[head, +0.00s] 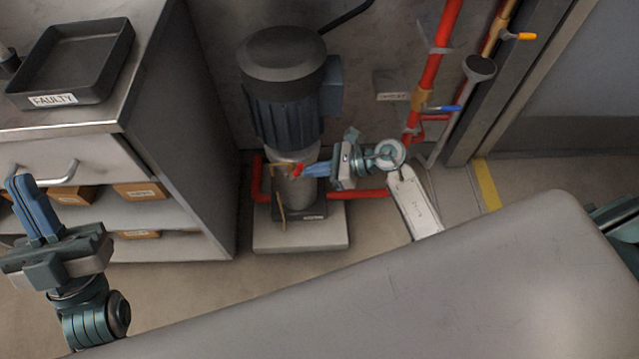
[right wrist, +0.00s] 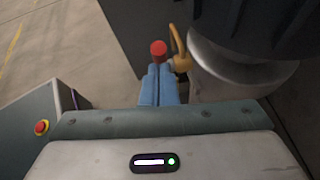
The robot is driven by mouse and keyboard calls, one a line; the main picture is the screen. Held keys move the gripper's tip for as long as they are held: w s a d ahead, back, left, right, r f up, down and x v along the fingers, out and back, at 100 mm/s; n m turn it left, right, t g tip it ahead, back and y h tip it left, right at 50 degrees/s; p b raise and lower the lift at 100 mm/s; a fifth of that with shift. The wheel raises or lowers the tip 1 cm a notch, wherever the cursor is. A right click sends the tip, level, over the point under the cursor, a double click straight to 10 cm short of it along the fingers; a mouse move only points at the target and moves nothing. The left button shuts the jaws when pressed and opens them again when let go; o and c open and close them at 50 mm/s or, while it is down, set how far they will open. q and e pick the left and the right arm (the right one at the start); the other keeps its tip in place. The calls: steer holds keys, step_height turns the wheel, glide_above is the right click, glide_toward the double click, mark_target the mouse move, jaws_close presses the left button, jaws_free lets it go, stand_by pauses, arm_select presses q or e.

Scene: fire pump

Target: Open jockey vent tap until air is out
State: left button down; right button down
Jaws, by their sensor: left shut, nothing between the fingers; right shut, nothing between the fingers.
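The jockey pump (head: 284,95) stands upright on a pale plinth (head: 270,238), with a dark finned motor on top. The small red vent tap (head: 298,170) sits on the pump's side, below the motor. In the right wrist view the red tap (right wrist: 158,48) is just beyond my fingertips, beside a brass fitting (right wrist: 181,60). My right gripper (head: 306,171) is shut and empty, its blue fingertips at the tap; I cannot tell whether they touch it. It also shows in the right wrist view (right wrist: 159,70). My left gripper (head: 20,182) is shut and empty, in front of the cabinet.
A metal cabinet stands at the left with a black tray (head: 72,62) labelled FAULTY on top and cardboard boxes (head: 140,191) on its shelves. Red pipes (head: 436,65) with a blue-handled valve (head: 446,108) run up the wall at right. A large grey surface fills the foreground.

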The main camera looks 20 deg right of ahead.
arm_select(q)
steer(key=shift+w+f+n+g+y, duration=0.7)
steer(key=shift+w+f+g+y, duration=0.25)
steer(key=shift+f, duration=0.2)
steer(key=shift+a+r+p, duration=0.1)
steer(key=shift+r+p, duration=0.5)
steer(key=shift+p, duration=0.1)
